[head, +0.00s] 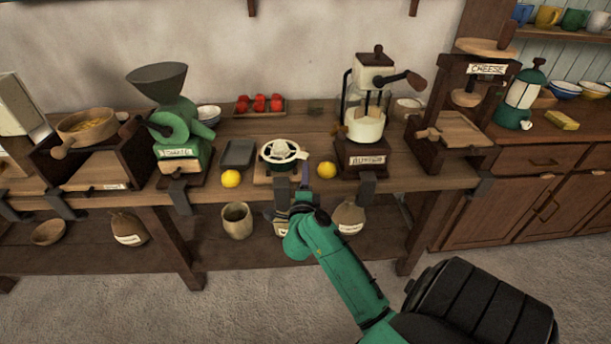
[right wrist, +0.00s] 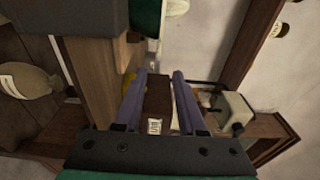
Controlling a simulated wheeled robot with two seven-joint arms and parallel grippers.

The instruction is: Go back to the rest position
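My right arm comes in from the bottom right of the head view, and my right gripper (head: 304,182) is at the front edge of the wooden bench (head: 330,193), just in front of a white-topped juicer (head: 282,153). In the right wrist view the two purple fingers of the right gripper (right wrist: 159,74) stand apart, with nothing held between them. Behind the gap is a dark wooden block with a small pale label (right wrist: 154,126); I cannot tell whether the fingers touch anything. My left gripper is not in view.
Yellow lemons (head: 231,178) (head: 327,169) lie left and right of the juicer. A green grinder (head: 182,135) stands to the left, a churn (head: 366,120) and a cheese press (head: 462,130) to the right. The lower shelf holds a pot (head: 237,220) and sacks (head: 128,228). Floor in front is clear.

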